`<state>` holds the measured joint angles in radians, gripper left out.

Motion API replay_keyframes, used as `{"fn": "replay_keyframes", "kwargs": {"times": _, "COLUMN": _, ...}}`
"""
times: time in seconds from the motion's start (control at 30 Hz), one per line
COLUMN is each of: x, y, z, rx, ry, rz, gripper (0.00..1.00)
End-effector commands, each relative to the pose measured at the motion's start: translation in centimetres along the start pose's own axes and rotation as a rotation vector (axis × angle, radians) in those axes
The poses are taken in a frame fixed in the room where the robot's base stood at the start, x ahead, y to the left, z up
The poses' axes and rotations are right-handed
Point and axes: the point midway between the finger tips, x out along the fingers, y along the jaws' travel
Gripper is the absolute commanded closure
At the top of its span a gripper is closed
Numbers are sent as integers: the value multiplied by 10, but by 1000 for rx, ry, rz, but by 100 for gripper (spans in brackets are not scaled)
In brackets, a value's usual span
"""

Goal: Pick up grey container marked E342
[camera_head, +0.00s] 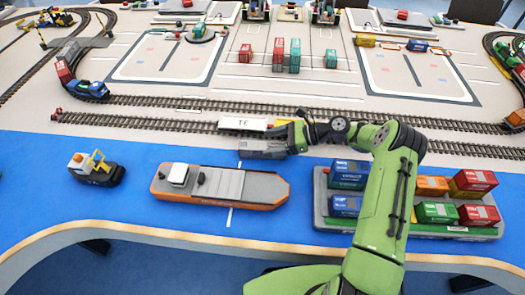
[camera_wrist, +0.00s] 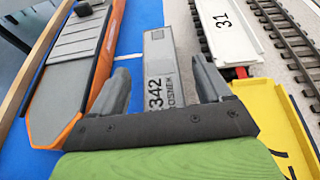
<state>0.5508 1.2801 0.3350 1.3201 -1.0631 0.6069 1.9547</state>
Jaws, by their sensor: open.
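My gripper (camera_head: 297,138) is at the right end of the container. In the wrist view my gripper (camera_wrist: 158,66) is open, with one finger on each side of the container's near end. Gaps show between the fingers and the container. I cannot tell the exact height of the fingers over it.
A grey barge (camera_head: 322,205) with several coloured containers is at right.

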Motion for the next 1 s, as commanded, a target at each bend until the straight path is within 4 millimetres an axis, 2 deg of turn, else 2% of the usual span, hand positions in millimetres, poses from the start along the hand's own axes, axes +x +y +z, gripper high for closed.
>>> {"fn": "replay_keyframes", "kwargs": {"times": 0.03, "x": 12, "y": 1, "z": -2, "rx": -2, "ry": 1, "rz": 4, "gripper": 22}}
{"fn": "replay_keyframes", "kwargs": {"times": 0.13, "x": 25, "y": 0, "z": -2, "rx": -1, "ry": 1, "rz": 3, "gripper": 22}}
{"fn": "replay_keyframes", "kwargs": {"times": 0.37, "x": 27, "y": 0, "z": 0, "rx": -1, "ry": 1, "rz": 0, "gripper": 22}}
{"fn": "replay_keyframes", "kwargs": {"times": 0.77, "x": 27, "y": 0, "z": 0, "rx": 0, "ry": 1, "rz": 1, "gripper": 82}}
{"fn": "replay_keyframes", "kwargs": {"times": 1.0, "x": 26, "y": 0, "z": 1, "rx": -1, "ry": 0, "rz": 0, "gripper": 84}}
